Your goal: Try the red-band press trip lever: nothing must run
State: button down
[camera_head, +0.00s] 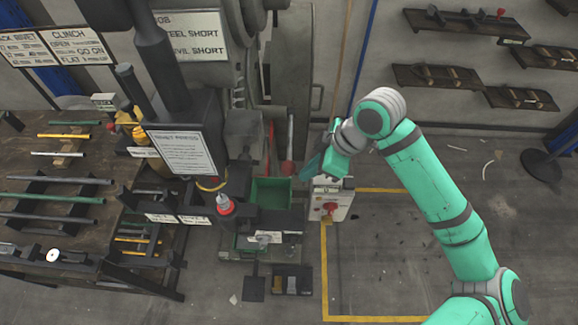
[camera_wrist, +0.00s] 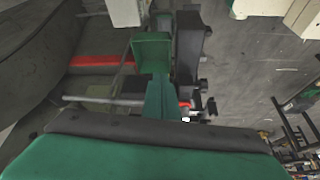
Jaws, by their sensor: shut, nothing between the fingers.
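The press (camera_head: 215,110) with a red ring (camera_head: 224,207) around its lower tool stands left of my arm. A red bar (camera_wrist: 105,60) also shows at upper left in the wrist view. My gripper (camera_head: 313,168) is just right of the rods, above and beside a pale switch box (camera_head: 342,203) with a red knob (camera_head: 330,208). My gripper (camera_wrist: 160,98) is shut and empty; contact with a rod cannot be made out.
A green bin (camera_head: 271,193) sits at the press's front; it shows in the wrist view (camera_wrist: 152,48). A workbench (camera_head: 60,160) with rods on racks is at left. Wall shelves (camera_head: 440,78) hang behind.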

jog(key=shift+r, duration=0.1)
jog(key=w+v, duration=0.1)
jog(key=v, duration=0.9)
jog(key=shift+s+r, duration=0.3)
jog(key=shift+s, duration=0.25)
jog(key=shift+d, duration=0.15)
